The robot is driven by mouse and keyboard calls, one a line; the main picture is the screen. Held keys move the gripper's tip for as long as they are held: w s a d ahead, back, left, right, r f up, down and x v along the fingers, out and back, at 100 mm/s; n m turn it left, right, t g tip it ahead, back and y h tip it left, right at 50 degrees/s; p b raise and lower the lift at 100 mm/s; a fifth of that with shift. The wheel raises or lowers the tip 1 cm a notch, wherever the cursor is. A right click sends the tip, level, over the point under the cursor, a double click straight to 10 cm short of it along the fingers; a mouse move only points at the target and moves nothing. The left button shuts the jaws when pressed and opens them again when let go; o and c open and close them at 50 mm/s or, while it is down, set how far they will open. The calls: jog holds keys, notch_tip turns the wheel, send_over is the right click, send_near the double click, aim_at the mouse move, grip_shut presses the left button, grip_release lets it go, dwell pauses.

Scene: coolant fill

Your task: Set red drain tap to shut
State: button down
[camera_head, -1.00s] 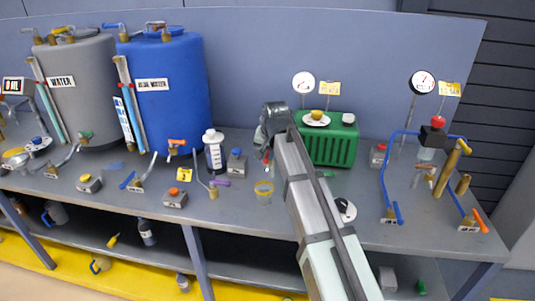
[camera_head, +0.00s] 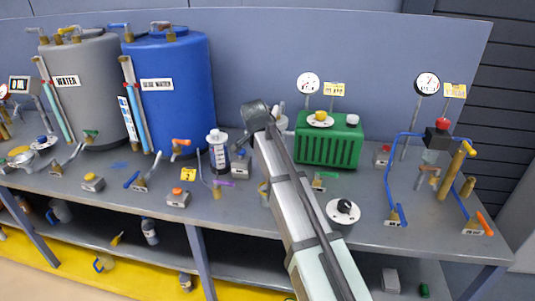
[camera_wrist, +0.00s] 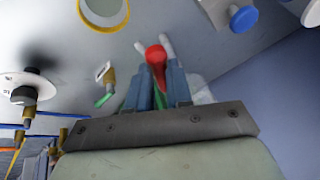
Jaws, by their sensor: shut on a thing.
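The red drain tap's handle (camera_wrist: 156,58) shows in the wrist view, upright in the picture between the two fingers of my gripper (camera_wrist: 158,78). The fingers are shut on it. The tap's body is mostly hidden by the fingers. In the head view my arm covers the red tap and the fingertips, in front of and left of the green ribbed tank (camera_head: 328,148).
A yellow-rimmed cup (camera_wrist: 104,10) is close by, as is a blue knob (camera_wrist: 243,18).

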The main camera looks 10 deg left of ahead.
jog(key=shift+w+a+m+g+h, duration=0.45)
jog(key=shift+w+m+h, duration=0.2)
jog(key=shift+m, duration=1.3)
jog(key=shift+w+a+m+g+h, duration=0.5)
jog(key=shift+w+m+h, duration=0.15)
jog(key=shift+m, duration=1.35)
jog(key=shift+w+a+m+g+h, duration=0.45)
jog(key=shift+w+m+h, duration=0.2)
jog(key=shift+m, duration=1.3)
jog(key=c, duration=1)
grip_release()
jog(key=shift+c, duration=0.2)
jog(key=v, duration=1.3)
jog(key=shift+a+r, duration=0.2)
jog(key=shift+r, duration=0.15)
jog(key=shift+f, duration=0.1)
